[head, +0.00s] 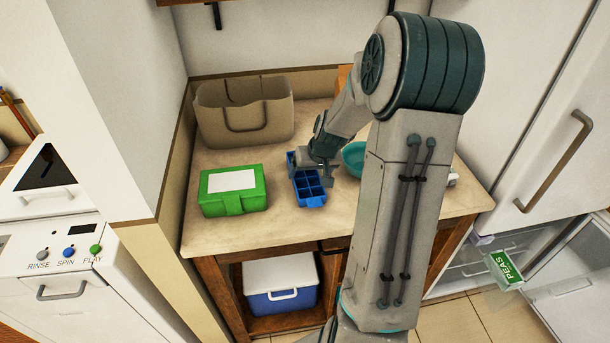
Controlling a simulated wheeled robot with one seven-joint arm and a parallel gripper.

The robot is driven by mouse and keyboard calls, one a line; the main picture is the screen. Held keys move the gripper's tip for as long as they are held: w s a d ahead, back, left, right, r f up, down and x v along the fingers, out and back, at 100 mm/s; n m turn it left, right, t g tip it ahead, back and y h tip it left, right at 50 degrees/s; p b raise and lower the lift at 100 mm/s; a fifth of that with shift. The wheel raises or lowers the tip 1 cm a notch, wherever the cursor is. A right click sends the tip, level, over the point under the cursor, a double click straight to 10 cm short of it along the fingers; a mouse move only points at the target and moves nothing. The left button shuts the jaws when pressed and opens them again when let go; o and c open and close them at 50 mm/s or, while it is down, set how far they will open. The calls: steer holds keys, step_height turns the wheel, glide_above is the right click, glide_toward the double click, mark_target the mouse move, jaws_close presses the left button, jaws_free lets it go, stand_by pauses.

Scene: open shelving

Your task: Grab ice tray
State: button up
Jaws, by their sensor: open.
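The blue ice tray (308,186) lies on the countertop, with its open compartments facing up. It sits between a green box and a teal bowl. My gripper (318,180) is over the tray, at its middle and right side. The jaws are open. My gripper and wrist hide part of the tray, and I cannot tell whether the fingers touch it.
On the counter (275,225) stand a green box (234,190) to the left, a beige basket (245,115) at the back left and a teal bowl (354,157) close right of my gripper. A blue-and-white cooler (281,285) sits below. The fridge (545,100) is right.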

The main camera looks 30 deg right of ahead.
steer(key=shift+x, duration=1.45)
steer(key=c, duration=0.9)
steer(key=shift+c, duration=0.2)
